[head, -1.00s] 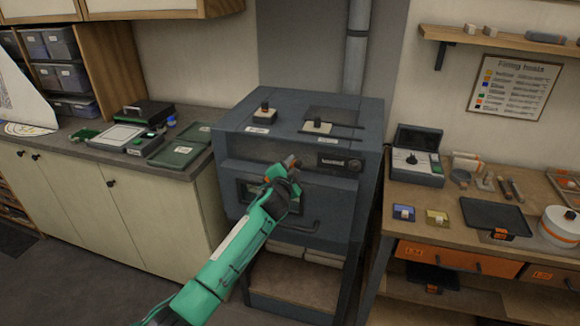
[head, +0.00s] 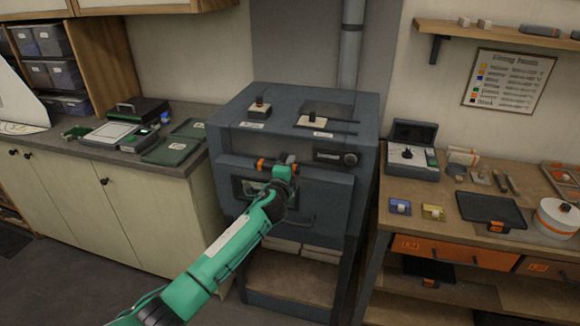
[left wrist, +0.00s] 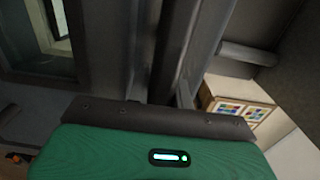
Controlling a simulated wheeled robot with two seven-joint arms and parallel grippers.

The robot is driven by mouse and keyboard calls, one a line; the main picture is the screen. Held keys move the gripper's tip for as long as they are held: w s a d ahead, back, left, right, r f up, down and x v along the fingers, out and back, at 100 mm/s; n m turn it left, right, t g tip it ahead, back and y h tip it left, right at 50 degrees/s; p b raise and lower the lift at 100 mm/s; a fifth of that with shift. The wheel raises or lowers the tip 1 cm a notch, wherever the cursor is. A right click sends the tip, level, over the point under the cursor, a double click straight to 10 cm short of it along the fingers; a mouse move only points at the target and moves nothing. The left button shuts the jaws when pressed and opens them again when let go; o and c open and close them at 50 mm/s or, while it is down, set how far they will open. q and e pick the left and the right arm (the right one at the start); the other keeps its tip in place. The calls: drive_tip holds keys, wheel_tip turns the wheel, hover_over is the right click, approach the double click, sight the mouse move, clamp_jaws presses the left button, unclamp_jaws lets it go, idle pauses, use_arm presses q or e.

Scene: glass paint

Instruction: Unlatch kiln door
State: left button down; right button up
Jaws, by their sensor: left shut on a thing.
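The kiln (head: 340,205) is a dark blue-grey box on a stand. Its door (head: 330,190) has a small window (head: 250,188) and looks shut against the front. My left gripper (head: 278,166) is at the top of the door, just left of the panel with the round knob. It is shut on the latch (head: 262,164), a short bar with orange on it, mostly hidden by the gripper. In the left wrist view, the green gripper body (left wrist: 150,150) fills the bottom, with grey kiln metal beyond; the grip itself is hidden. My right gripper is not in view.
A side table (head: 400,222) with a control box (head: 412,158), tiles and a dark tray (head: 490,209) stands close at the right. A counter (head: 60,137) with green trays is at the left. Clear floor lies in front of the left cabinets.

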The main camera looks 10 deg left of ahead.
use_arm(q)
drive_tip(key=shift+f, duration=0.15)
drive_tip(key=c, duration=1.3)
unclamp_jaws()
drive_tip(key=shift+c, duration=0.2)
drive_tip(key=shift+o, duration=0.5)
drive_tip(key=shift+s, duration=0.1)
drive_tip(key=s+b, duration=0.2)
drive_tip(key=s, duration=1.1)
drive_tip(key=shift+s+a+b, duration=0.2)
drive_tip(key=shift+s+b, duration=0.1)
drive_tip(key=shift+b, duration=0.05)
